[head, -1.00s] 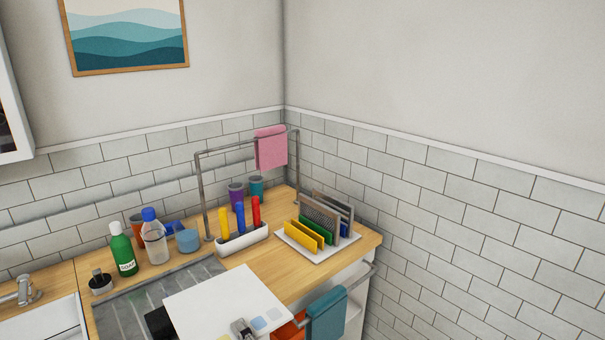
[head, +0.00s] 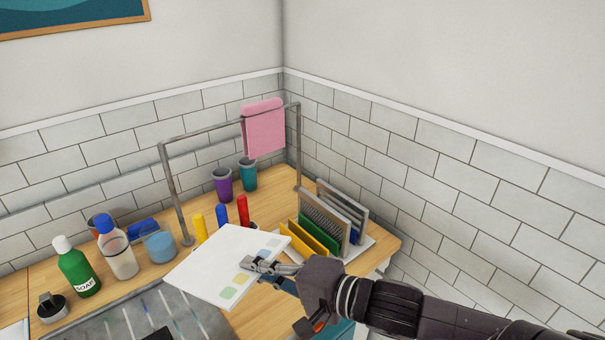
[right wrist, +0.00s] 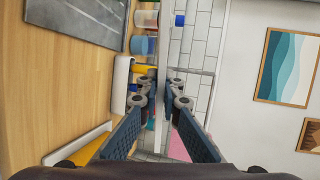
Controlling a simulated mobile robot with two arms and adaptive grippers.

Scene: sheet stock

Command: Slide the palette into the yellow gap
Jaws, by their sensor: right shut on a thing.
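The palette (head: 228,262) is a flat white board with pale blue, yellow and green patches near its right edge. My right gripper (head: 256,266) is shut on that edge and holds the palette tilted, to the left of the rack. In the right wrist view the palette (right wrist: 163,60) shows nearly edge-on between the fingers (right wrist: 161,97). The rack is a white tray (head: 362,247) with upright yellow, green, blue and grey dividers. The yellow dividers (head: 314,242) are nearest the palette; the yellow gap's floor is hidden. My left gripper is not in view.
A white holder with yellow, blue and red upright pieces (head: 222,214) stands just behind the palette, partly hidden. A metal rail (head: 170,190) bears a pink towel (head: 263,128).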

